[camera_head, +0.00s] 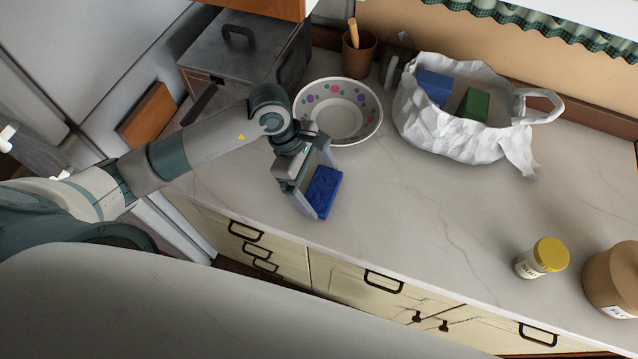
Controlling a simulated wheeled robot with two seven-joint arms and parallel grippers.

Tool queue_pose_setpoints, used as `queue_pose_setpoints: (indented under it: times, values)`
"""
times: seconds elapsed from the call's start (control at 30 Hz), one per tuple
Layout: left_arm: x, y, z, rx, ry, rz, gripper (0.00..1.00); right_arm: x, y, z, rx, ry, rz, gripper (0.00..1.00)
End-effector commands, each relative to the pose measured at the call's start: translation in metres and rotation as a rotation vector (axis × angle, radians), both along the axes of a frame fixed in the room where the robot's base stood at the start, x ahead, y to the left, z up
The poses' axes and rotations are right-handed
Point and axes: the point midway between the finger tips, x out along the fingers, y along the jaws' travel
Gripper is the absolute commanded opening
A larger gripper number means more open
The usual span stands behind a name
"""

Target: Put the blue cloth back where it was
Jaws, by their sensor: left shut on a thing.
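The blue cloth (323,192) looks like a folded dark blue block. My left gripper (316,184) is shut on it, near the front edge of the counter and in front of the bowl. I cannot tell whether the cloth touches the counter. A white bag (450,132) at the back holds a blue item (434,87) and a green item (473,105). My right gripper is not in view.
A white bowl with coloured dots (337,110) stands behind my left gripper. A grey lidded box (245,55) and a brown cup (359,52) are at the back left. A yellow-lidded jar (541,258) and a brown canister (612,280) stand at right. The middle counter (430,215) is clear.

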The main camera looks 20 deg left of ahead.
Motion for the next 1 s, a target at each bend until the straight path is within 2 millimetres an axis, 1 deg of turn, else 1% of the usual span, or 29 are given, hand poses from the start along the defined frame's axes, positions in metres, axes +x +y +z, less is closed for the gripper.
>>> queue_pose_setpoints:
  times: [0.23,0.27,0.53,0.67,0.73,0.87,1.0]
  values:
    - [0.0,0.0,-0.003,0.0,0.0,-0.001,0.72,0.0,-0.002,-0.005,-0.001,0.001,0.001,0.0]
    - [0.0,0.0,-0.002,0.0,0.0,0.0,1.0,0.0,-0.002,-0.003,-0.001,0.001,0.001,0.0]
    - [0.0,0.0,-0.001,0.0,0.0,0.0,1.0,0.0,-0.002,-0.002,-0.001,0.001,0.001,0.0]
    - [0.0,0.0,0.002,0.0,0.001,0.0,1.0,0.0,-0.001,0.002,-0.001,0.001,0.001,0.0]
    - [0.001,0.002,0.004,0.0,-0.001,-0.001,1.0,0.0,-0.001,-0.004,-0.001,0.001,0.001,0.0]
    - [0.001,0.008,0.016,0.0,-0.004,-0.001,1.0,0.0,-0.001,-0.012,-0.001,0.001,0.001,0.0]
    - [0.002,0.017,0.037,0.001,-0.006,-0.001,1.0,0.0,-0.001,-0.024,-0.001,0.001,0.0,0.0]
